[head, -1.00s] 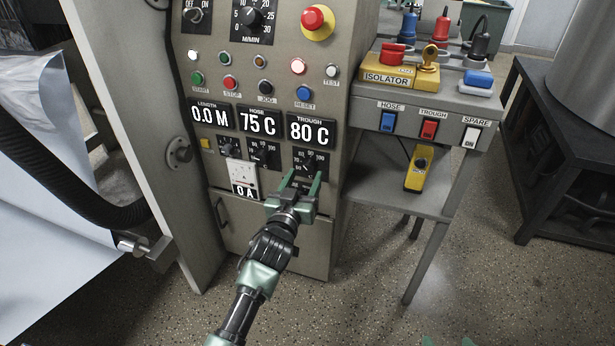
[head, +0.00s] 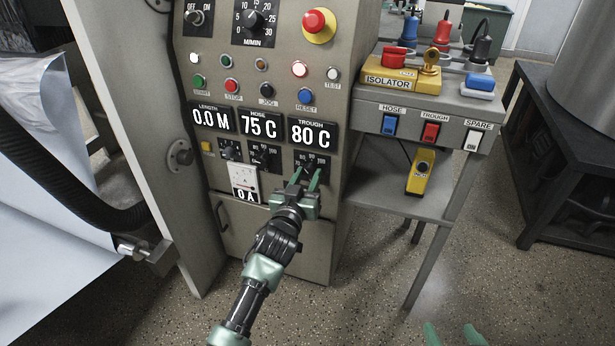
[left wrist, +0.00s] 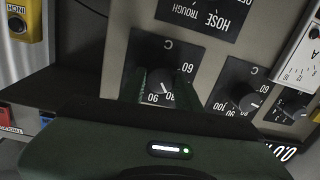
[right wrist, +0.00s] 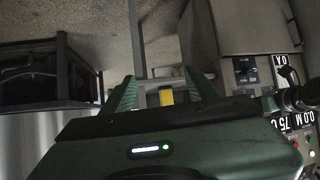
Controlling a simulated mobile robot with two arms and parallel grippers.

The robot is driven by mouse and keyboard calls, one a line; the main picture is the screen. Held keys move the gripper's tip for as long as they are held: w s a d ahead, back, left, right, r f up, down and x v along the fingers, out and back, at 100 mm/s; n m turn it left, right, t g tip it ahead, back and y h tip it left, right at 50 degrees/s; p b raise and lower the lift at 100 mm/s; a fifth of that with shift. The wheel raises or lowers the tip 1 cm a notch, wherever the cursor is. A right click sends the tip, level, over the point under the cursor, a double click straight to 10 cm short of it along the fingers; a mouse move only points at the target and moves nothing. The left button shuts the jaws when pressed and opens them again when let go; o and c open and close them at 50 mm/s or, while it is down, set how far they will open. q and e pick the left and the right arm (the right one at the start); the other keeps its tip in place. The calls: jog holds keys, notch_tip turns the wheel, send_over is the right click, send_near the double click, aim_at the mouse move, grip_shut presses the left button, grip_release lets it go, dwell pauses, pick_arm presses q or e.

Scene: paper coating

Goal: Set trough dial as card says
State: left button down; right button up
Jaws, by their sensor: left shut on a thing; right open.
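The trough dial (head: 312,160) is a small black knob on a dark scale plate, low on the machine's grey panel. The trough display (head: 312,134) above it reads 80 C. My left gripper (head: 307,176) is shut on the dial; its fingers hide part of the scale. I cannot make out a card.
The hose dial (head: 264,156) and another small dial (head: 230,149) are to the left, above a white meter (head: 244,184) reading 0 A. The hose display (head: 259,125) reads 75 C. A side shelf (head: 385,192) with a yellow pendant (head: 420,172) stands right of the panel.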

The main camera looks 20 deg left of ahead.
pick_arm(q)
jog(key=m+p, duration=0.1)
jog(key=m, duration=0.5)
jog(key=shift+p, duration=0.35)
jog(key=shift+f+m, duration=0.1)
jog(key=shift+m, duration=2.3)
jog(key=m, duration=0.3)
jog(key=shift+h, duration=0.4)
jog(key=shift+m+t, duration=0.3)
jog(key=shift+m, duration=0.9)
pick_arm(e)
jog(key=s+d+f+g+h, duration=0.1)
jog(key=s+d+f+g, duration=0.2)
jog(key=s+f+g, duration=0.2)
jog(key=shift+s+f, duration=0.15)
jog(key=shift+s, duration=1.3)
jog(key=shift+a, duration=0.1)
pick_arm(q)
jog(key=shift+f, duration=0.1)
